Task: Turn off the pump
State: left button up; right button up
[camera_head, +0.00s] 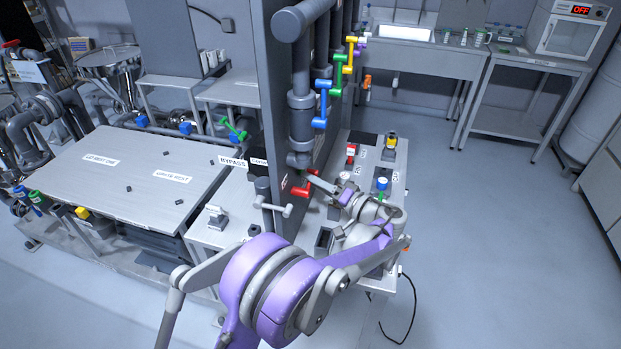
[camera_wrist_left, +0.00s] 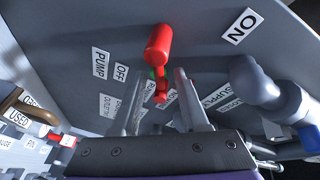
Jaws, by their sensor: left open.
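A red lever (camera_head: 303,187) sits low on the grey upright panel (camera_head: 283,120). In the left wrist view the red lever (camera_wrist_left: 158,45) juts from the panel, with a PUMP label (camera_wrist_left: 99,63) and an OFF label (camera_wrist_left: 121,73) to its left and an ON label (camera_wrist_left: 242,26) to its upper right. My left gripper (camera_head: 316,182) is close to the lever. In the left wrist view its fingers (camera_wrist_left: 156,95) are apart, with the lower red part seen in the gap between them. I cannot tell whether they touch it. My right gripper is not in view.
Grey pipes with blue (camera_head: 322,103), green (camera_head: 337,78) and yellow (camera_head: 349,55) handles rise above the lever. A grey handle (camera_head: 274,207) is at its lower left. A control bench (camera_head: 398,170) with buttons stands right of the panel. The floor (camera_head: 480,250) at right is clear.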

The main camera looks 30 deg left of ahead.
pick_arm(q)
jog(key=shift+a, duration=0.55)
grip_shut()
